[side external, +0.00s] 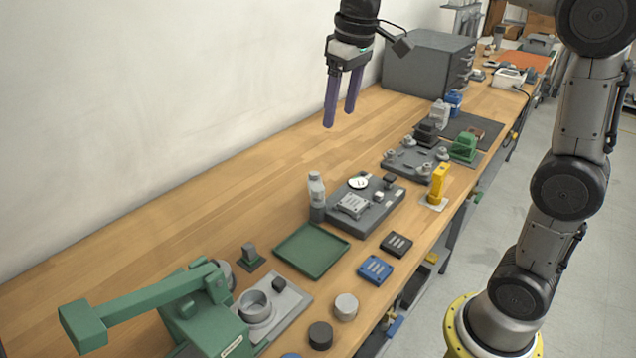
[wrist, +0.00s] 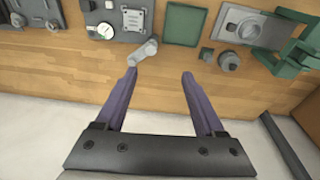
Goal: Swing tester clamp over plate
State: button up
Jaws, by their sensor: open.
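My gripper (side external: 343,100) is open and empty, high above the back of the bench near the wall. Its two purple fingers (wrist: 158,78) hang apart and touch nothing. A dark grey tester base (side external: 375,211) with a round white dial (side external: 358,183) lies mid-bench; it also shows at the top of the wrist view (wrist: 128,22). A light plate (side external: 352,205) sits on it. A grey upright piece (side external: 317,188), apparently the clamp, stands at the base's left corner, beside the plate, not over it. In the wrist view the piece (wrist: 145,52) lies beyond the left fingertip. Its arm direction is unclear.
A green tray (side external: 312,250) lies left of the tester. A green lever press (side external: 205,310) stands at the near left. A yellow upright part (side external: 438,184) and a blue block (side external: 375,269) are near the front edge. The bench along the wall is clear.

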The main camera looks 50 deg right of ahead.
jog(key=w+d+f+g, duration=0.1)
jog(key=w+d+f, duration=0.1)
jog(key=w+f, duration=0.25)
jog(key=g, duration=0.1)
send_over(318, 187)
notch_tip(318, 187, down, 3)
notch_tip(318, 187, down, 14)
jog(key=shift+a+f, duration=0.1)
grip_shut()
dwell(1.3)
